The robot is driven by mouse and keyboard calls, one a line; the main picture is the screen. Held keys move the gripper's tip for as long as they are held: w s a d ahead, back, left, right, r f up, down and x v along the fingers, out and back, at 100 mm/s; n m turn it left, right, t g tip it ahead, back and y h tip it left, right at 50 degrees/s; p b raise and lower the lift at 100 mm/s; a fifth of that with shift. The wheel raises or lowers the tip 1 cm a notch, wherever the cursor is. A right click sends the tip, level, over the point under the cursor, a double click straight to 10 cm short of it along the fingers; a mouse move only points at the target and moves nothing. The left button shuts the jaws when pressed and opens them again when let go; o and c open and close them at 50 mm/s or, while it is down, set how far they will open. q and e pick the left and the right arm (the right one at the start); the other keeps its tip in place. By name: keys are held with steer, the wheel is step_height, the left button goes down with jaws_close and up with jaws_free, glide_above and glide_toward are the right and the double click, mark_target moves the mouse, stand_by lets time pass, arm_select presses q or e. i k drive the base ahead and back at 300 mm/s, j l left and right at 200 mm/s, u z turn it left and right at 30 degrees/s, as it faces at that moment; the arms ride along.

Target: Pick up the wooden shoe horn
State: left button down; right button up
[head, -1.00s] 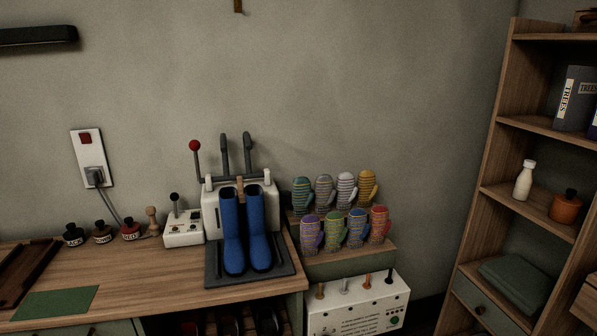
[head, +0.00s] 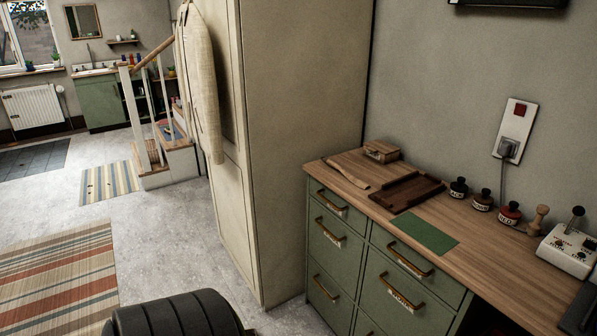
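A light wooden shoe horn (head: 345,172) lies flat on the bench top near its left end in the head view. It lies beside a dark brown wooden tray (head: 405,192) and in front of a small wooden box (head: 381,151). Neither of my grippers shows in the head view.
The green-drawered bench (head: 474,220) holds a green mat (head: 424,234), several small dark bottles and a white switch box (head: 567,249). A tall cream cabinet (head: 290,130) stands left of the bench. Open floor (head: 180,240) with striped rugs lies further left.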

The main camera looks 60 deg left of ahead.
mark_target(361, 184)
steer(key=u, duration=1.6)
steer(key=i+j, duration=0.2)
steer(key=i, duration=0.25)
steer(key=i+j+u, duration=0.1)
steer(key=i, duration=0.35)
steer(key=j, duration=0.1)
